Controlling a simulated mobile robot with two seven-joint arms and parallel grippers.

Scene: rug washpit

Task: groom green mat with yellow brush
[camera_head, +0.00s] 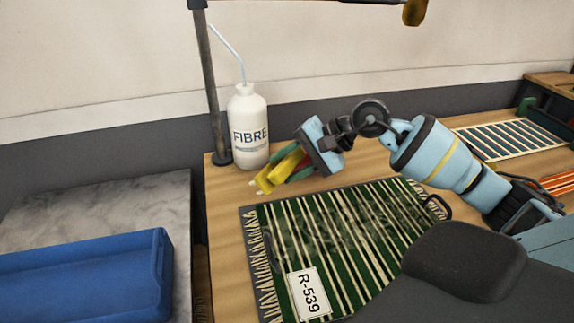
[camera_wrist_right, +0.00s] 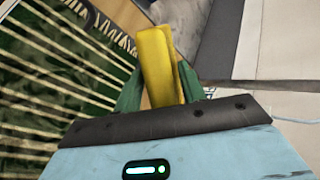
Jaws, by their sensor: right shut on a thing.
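The green mat (camera_head: 340,235) with cream stripes and fringe lies flat on the wooden table. Its middle and upper part carry a greyish, rough patch. A white label reading R-539 (camera_head: 309,293) lies on its near left part. My right gripper (camera_head: 287,168) is shut on the yellow brush (camera_head: 275,176), above the table just beyond the mat's far left corner. In the right wrist view the yellow brush (camera_wrist_right: 157,65) stands between the green fingers, with the mat (camera_wrist_right: 55,85) to the left. I cannot tell whether the brush touches anything. My left gripper is not in view.
A white FIBRE bottle (camera_head: 248,130) with a straw stands close behind the brush, beside a dark post (camera_head: 210,85). A blue tray (camera_head: 85,275) sits on the grey slab at left. A blue-striped mat (camera_head: 510,138) and an orange-striped piece (camera_head: 558,184) lie at right.

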